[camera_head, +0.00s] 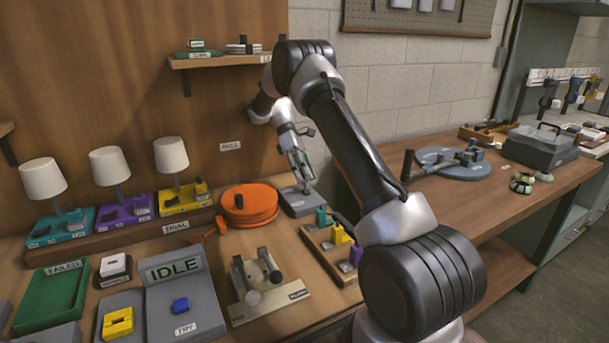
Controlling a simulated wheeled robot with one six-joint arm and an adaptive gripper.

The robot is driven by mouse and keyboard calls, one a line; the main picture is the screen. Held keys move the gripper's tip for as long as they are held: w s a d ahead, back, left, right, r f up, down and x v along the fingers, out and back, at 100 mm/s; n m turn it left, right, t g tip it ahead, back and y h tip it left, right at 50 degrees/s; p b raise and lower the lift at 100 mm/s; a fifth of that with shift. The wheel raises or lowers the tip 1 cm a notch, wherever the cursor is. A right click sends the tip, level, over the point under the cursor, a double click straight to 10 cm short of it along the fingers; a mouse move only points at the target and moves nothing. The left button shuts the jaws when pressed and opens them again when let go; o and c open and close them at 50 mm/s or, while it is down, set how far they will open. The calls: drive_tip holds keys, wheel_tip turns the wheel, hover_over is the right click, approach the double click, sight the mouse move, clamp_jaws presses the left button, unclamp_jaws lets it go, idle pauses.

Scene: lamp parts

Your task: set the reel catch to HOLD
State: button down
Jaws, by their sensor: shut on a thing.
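The orange reel (250,206) lies flat on the bench below a wall label, with a black knob on its top. A low grey block (299,204) sits just to the right of the reel; it looks like the reel catch. My gripper (306,184) points down at the top of this block, with its fingers closed on a small part there, apparently the catch's lever. The fingers hide that part, so its setting and any HOLD mark cannot be read.
A rack with teal, yellow and purple pieces (337,240) stands close in front of the grey block. A wooden fixture with dark handles (262,285) is nearer. Three lamps (115,190) stand at left. A shelf (222,61) hangs above. My arm covers the bench's right side.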

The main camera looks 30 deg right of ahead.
drive_tip(key=shift+f, duration=0.1)
drive_tip(key=c, duration=1.2)
unclamp_jaws()
